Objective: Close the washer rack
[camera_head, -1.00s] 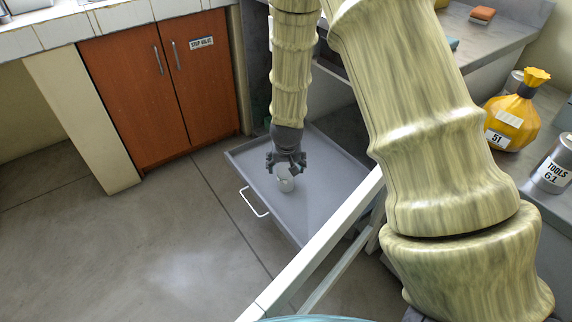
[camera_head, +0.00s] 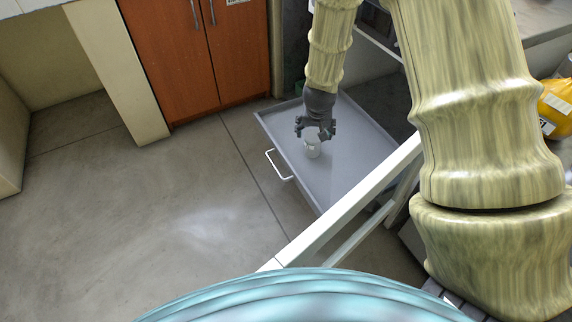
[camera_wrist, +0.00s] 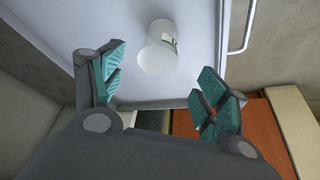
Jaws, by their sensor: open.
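The washer rack (camera_head: 352,172) is a flat grey tray with a low rim, pulled out over the floor. Its white bar handle (camera_head: 274,166) is on its left side. A small white cup (camera_head: 312,148) with a dark mark stands on the rack. My gripper (camera_head: 315,134) is above the rack, close to the cup. In the wrist view my gripper (camera_wrist: 158,88) is open with teal finger pads spread apart, and the cup (camera_wrist: 158,52) lies beyond the gap between them. The rack (camera_wrist: 205,60) and its handle (camera_wrist: 241,28) also show there.
A white rail (camera_head: 350,205) runs diagonally in front of the rack. Orange cabinet doors (camera_head: 180,60) stand at the back. A yellow bag (camera_head: 558,105) sits on the counter at right. The floor (camera_head: 150,220) left of the rack is clear.

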